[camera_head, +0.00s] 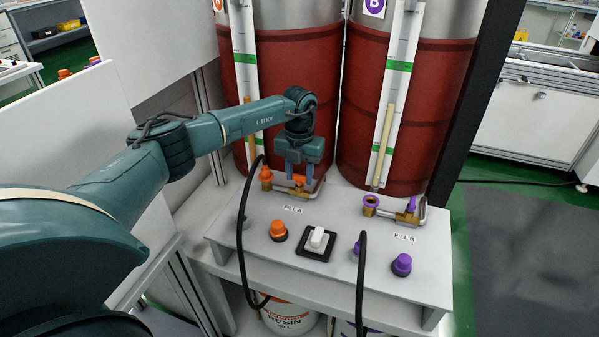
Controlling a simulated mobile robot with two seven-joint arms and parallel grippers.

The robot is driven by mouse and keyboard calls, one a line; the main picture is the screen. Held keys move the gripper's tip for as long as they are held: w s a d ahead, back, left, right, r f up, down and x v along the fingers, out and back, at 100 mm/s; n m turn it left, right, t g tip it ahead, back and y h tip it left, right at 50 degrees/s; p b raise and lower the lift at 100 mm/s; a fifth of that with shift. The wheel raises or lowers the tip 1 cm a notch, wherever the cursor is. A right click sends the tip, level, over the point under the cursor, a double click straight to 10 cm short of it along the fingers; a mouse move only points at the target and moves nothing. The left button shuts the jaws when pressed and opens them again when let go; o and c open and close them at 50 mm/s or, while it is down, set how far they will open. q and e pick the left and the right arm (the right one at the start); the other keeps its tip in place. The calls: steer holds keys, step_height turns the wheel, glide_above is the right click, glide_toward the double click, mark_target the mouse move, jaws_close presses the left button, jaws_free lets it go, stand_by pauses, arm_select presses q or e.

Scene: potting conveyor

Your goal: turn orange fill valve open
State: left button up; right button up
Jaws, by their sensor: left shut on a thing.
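The orange fill valve (298,181) sits on the grey panel (330,211) behind the FILL A label, at the foot of the left red tank. My left gripper (299,176) points straight down over it and is shut on its orange handle. The fingers partly hide the handle, so its exact angle is hard to tell. An orange fitting (266,174) stands just left of the valve, on the same pipe. My right gripper is not in view.
A purple valve (409,214) stands at FILL B on the right. An orange knob (278,229), a white rocker switch (317,238) and a purple knob (401,264) sit along the panel's front. Black hoses (362,285) hang over the front edge. Two red tanks (400,120) rise behind.

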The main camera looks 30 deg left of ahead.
mark_target(300, 175)
arm_select(q)
steer(key=o, duration=1)
step_height(300, 175, up, 13)
steer(key=shift+r, duration=0.15)
